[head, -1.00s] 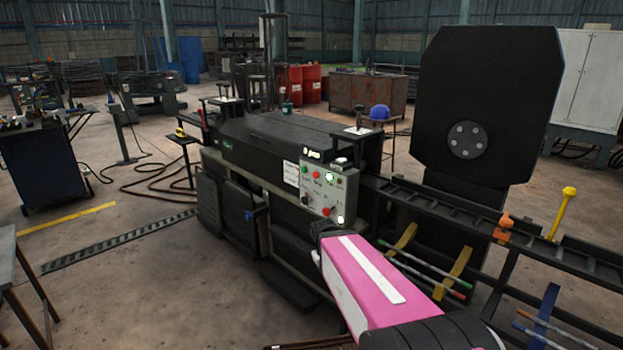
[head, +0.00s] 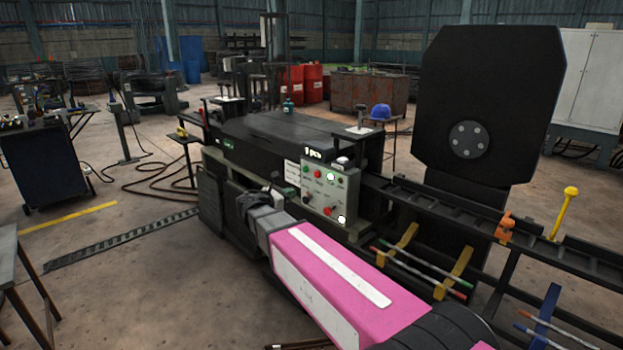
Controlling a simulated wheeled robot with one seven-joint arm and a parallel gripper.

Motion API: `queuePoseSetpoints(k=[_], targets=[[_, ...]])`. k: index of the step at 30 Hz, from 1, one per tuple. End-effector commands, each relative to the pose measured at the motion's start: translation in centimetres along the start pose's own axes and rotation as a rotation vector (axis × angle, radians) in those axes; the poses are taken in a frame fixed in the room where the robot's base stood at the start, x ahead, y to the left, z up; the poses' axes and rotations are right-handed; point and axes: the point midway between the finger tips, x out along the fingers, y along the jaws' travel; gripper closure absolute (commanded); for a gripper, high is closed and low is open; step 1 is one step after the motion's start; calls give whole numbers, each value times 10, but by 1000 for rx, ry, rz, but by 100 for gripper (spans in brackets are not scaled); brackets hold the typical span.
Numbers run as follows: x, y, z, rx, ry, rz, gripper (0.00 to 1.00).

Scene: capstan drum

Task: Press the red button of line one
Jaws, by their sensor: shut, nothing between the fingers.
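The control panel (head: 322,188) is a light grey plate on the front of the dark machine. Its upper row has a green button (head: 306,169), a red button (head: 317,174) and a bright whitish-green lamp (head: 331,177). Lower down are a dark knob (head: 306,199), a red knob or button (head: 327,211) and a bright white lamp (head: 342,219). The labels are too small to read, so I cannot tell which control belongs to line one. My gripper (head: 250,204) is shut and empty, left of the panel and apart from its buttons in the picture.
The dark machine (head: 268,137) stands behind my arm. A rail (head: 440,205) with coloured rods runs right, below a large black plate (head: 490,100). A yellow-topped post (head: 563,210) rises at the right. The floor left of the machine is mostly open.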

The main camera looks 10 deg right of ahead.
Motion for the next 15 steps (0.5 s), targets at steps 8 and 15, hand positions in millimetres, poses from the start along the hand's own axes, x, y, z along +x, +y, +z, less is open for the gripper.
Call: queuePoseSetpoints(k=[8, 15], targets=[[-15, 19, 18, -95, -92, 35, 100], [-15, 18, 18, -94, -91, 35, 100]])
